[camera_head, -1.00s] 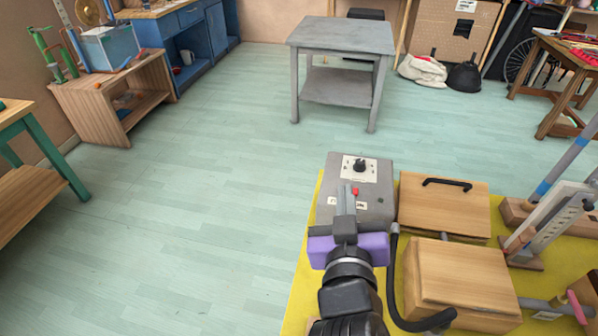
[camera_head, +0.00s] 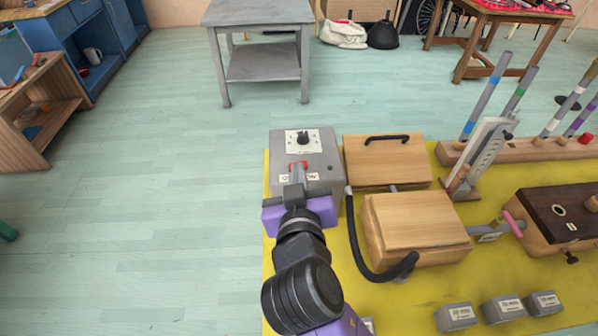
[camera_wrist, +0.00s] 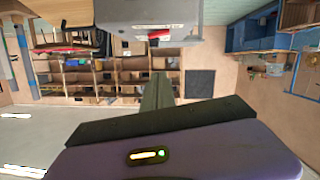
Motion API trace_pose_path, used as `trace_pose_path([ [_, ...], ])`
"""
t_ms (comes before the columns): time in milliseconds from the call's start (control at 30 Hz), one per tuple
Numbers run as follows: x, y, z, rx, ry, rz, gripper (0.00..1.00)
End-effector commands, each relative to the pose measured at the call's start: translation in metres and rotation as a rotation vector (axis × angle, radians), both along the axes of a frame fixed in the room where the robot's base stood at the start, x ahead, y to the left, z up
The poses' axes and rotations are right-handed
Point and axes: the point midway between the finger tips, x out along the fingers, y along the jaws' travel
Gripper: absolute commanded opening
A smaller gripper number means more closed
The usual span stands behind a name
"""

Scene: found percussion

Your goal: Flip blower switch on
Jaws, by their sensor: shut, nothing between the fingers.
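The blower control box (camera_head: 318,152) is a grey box at the back left of the yellow table, with a black knob (camera_head: 303,138) on a white plate on top. Its red switch (camera_head: 298,166) sits on the near part of the box, between small white labels. In the wrist view the box (camera_wrist: 150,12) hangs at the top, with the red switch (camera_wrist: 158,34) on its edge. My gripper (camera_head: 297,180) is shut and empty, its fingertips right at the switch in the head view. I cannot tell whether they touch it. The fingers partly hide the switch.
Wooden boxes (camera_head: 415,225) joined by a black hose (camera_head: 355,245) stand right of my gripper. A rack with coloured tubes (camera_head: 540,150) is at the right. Small grey labelled blocks (camera_head: 502,308) lie along the front. The floor at left is clear.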

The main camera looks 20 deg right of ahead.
Motion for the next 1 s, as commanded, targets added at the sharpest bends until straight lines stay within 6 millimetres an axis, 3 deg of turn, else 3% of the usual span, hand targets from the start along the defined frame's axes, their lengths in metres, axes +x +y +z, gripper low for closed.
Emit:
trace_pose_path([
  [433, 0.078, -0.031, -0.019, 0.000, 0.003, -0.003, 0.00],
  [500, 0.073, -0.032, -0.035, -0.001, 0.006, 0.000, 0.00],
  [700, 0.072, -0.036, -0.054, -0.002, 0.002, 0.000, 0.00],
  [1000, 0.072, -0.037, -0.059, 0.000, 0.000, 0.000, 0.00],
])
